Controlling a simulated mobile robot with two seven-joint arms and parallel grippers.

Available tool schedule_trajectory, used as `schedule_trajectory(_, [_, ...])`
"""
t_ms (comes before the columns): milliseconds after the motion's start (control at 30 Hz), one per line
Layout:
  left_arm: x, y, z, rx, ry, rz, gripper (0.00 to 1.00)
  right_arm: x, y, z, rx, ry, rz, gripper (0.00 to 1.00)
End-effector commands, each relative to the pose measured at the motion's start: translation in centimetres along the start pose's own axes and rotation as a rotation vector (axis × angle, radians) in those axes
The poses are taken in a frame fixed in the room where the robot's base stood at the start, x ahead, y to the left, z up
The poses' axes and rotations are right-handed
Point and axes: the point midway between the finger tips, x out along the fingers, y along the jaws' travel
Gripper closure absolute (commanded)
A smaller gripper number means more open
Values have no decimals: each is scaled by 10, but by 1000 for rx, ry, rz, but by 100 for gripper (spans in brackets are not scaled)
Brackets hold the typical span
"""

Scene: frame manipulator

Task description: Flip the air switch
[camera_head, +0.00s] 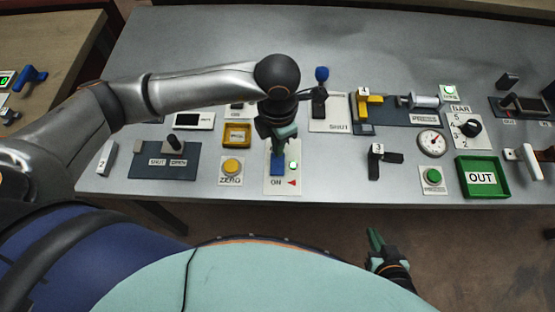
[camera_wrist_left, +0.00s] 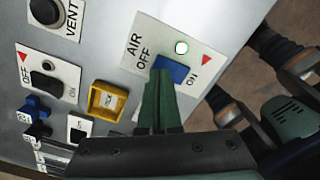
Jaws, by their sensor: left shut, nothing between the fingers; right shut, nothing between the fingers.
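The air switch is a blue rocker (camera_head: 277,168) on a white plate (camera_head: 283,188) at the table's near edge. My left gripper (camera_head: 279,148) is shut and empty, pointing down at the rocker. In the left wrist view its green fingers (camera_wrist_left: 157,85) overlap the rocker's edge; I cannot tell whether they touch it. My right gripper (camera_head: 375,238) is shut and empty, off the table's near edge.
A yellow ZERO button (camera_head: 232,166) and a yellow tray (camera_head: 237,144) are left of the switch. A black lever (camera_head: 375,158), a green button (camera_head: 433,176) and a green OUT tray (camera_head: 498,192) are to the right. The table's far side is bare.

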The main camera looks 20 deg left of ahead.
Motion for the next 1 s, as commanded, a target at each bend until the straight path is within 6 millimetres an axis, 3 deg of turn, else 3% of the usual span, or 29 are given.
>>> schedule_trajectory(1000, [10,0,0,0,0,0,100,6,1,7,0,0,0,100])
